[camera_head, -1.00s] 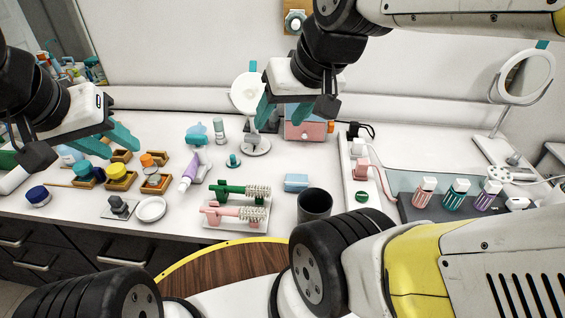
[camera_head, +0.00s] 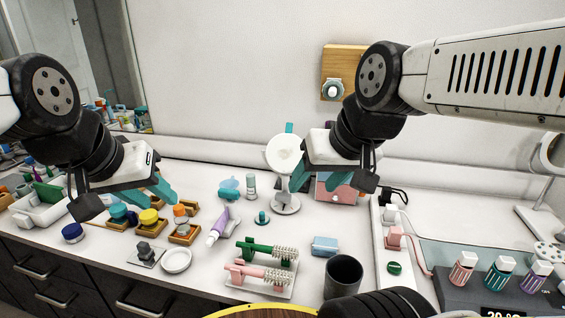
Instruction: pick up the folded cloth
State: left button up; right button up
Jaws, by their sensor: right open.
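The folded cloth appears to be the small light blue block-like piece (camera_head: 325,246) lying on the white counter, just behind the dark cup. My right gripper (camera_head: 318,181) is open and empty, with its teal fingers apart. It hangs in the air above and behind the cloth, in front of the pink box. My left gripper (camera_head: 160,190) is over the left part of the counter, above the small jars and well left of the cloth. How far its fingers are apart is not clear.
A dark cup (camera_head: 343,276) stands just in front of the cloth. A tray with green and pink hairbrushes (camera_head: 265,277) lies to its left. A white power strip (camera_head: 383,245) runs to its right. A round mirror (camera_head: 284,155) stands behind. The counter around the cloth is mostly clear.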

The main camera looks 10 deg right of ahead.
aim_at(323, 246)
jog(key=j+z, duration=0.4)
jog(key=k+j+z, duration=0.15)
jog(key=j+z, duration=0.25)
